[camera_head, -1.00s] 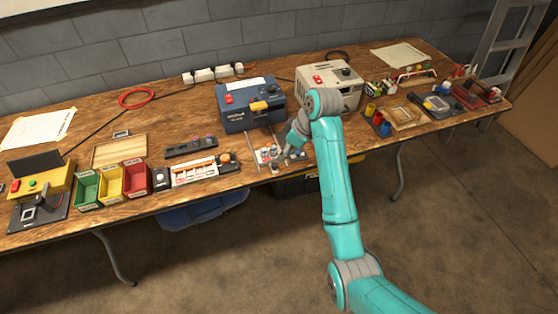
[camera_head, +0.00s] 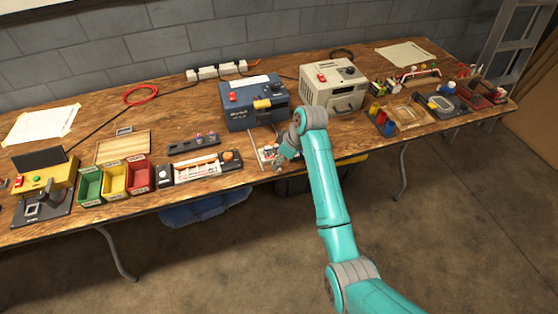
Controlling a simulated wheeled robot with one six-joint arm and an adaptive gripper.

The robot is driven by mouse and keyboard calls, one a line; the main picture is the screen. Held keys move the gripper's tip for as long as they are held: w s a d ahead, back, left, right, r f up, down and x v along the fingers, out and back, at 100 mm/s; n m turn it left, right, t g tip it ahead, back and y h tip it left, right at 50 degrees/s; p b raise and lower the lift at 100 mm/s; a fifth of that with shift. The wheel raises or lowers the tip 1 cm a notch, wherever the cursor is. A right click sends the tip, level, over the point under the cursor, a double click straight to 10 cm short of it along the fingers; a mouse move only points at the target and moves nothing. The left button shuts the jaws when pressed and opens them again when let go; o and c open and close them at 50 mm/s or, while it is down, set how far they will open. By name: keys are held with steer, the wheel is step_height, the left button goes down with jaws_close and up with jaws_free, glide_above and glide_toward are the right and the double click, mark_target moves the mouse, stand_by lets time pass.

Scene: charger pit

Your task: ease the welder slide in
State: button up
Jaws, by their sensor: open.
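The dark blue welder box (camera_head: 237,115), with a red button and a yellow part on its front, stands on the wooden bench. In front of it a light slide plate (camera_head: 262,154) lies between thin rails, with small pale and reddish parts on it. The slide sticks out toward the bench's front edge. My gripper (camera_head: 280,163) is low at the right front of the slide, close to it. It is open. The fingers are small and partly hidden by my wrist, so I cannot tell whether they touch the slide.
A beige machine (camera_head: 318,92) stands right of the welder, behind my arm. A white and orange device (camera_head: 200,168) and a dark strip with knobs (camera_head: 194,142) lie to the left. Green, yellow and red bins (camera_head: 115,180) stand farther left. The bench's front edge is close to my gripper.

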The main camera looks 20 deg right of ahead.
steer(key=shift+w+a+f, duration=0.15)
steer(key=shift+a+f, duration=0.05)
steer(key=shift+f, duration=0.45)
jaws_close()
